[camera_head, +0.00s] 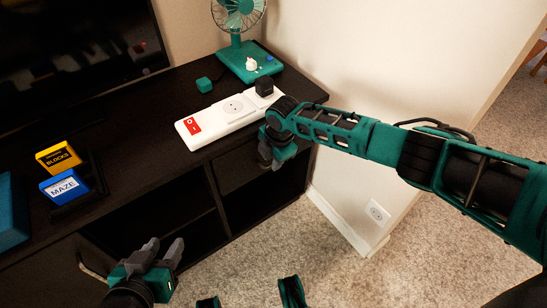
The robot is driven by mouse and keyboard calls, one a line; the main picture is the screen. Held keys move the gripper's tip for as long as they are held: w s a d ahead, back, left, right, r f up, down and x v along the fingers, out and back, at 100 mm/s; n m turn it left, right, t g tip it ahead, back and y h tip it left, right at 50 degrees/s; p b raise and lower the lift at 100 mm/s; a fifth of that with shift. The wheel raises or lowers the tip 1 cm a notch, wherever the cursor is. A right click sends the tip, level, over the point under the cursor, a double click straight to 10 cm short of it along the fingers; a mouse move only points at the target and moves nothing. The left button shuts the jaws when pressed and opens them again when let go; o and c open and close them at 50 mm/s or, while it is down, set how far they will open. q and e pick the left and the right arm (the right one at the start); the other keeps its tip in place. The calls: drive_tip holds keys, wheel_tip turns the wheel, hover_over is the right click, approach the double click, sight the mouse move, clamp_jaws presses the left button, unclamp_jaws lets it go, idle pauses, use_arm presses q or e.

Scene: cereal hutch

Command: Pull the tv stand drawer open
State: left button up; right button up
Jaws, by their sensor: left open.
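The black tv stand (120,125) runs along the wall. A dark front panel (45,272) at its lower left carries a curved metal handle (92,266); I cannot tell whether this panel is the drawer. The panel looks closed. My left gripper (163,254) is open and empty in front of the stand, to the right of the handle and apart from it. My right gripper (271,160) hangs at the stand's front right edge, beside the power strip, with its fingers downward. Its finger gap is not clear, and no held thing shows.
Yellow (58,157) and blue (65,187) game cases stand at left. Open shelves (255,200) face the carpet. A wall (390,70) is right.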

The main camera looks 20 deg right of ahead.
use_arm(q)
drive_tip(key=shift+a+f, duration=0.1)
drive_tip(key=shift+a, duration=0.05)
use_arm(e)
clamp_jaws()
use_arm(q)
drive_tip(key=s+a+r+y+p, duration=0.1)
drive_tip(key=a+r+p, duration=0.2)
drive_tip(key=r+p, duration=0.8)
drive_tip(key=shift+s+a+p, duration=0.2)
drive_tip(key=shift+s+p, duration=0.15)
drive_tip(key=shift+p, duration=2.65)
use_arm(e)
drive_tip(key=s+d, duration=0.3)
drive_tip(key=s, duration=0.7)
drive_tip(key=s+d, duration=0.4)
drive_tip(key=s, duration=0.6)
drive_tip(key=shift+s+d, duration=0.25)
drive_tip(key=shift+s, duration=0.05)
